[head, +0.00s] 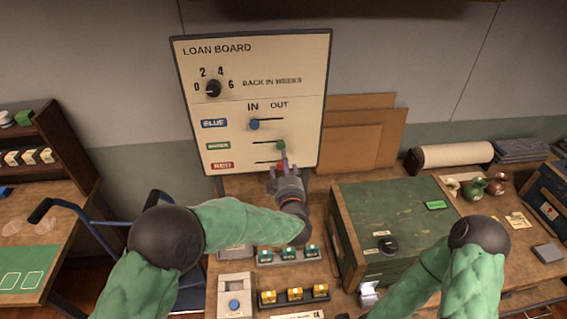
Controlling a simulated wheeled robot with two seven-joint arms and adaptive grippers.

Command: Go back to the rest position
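My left gripper (284,168) is in front of the lower right part of the loan board (290,60), near the green and red sliders. Whether its fingers are apart or together is unclear, and I cannot tell if they touch a slider. The green slider knob (281,146) is at the OUT side. The blue slider knob (254,124) is at the IN side. The red slider is largely hidden behind the gripper. The board's dial (213,88) is at upper left. My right arm reaches in at the lower right; its gripper is not visible.
A green wooden chest (385,210) stands right of my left gripper. Racks of green-marked items (288,254) and yellow-marked items (293,295) sit in front. Cardboard sheets (365,135) lean behind. A blue-framed cart (85,215) stands left. Vases (474,188) and a paper roll (452,156) are right.

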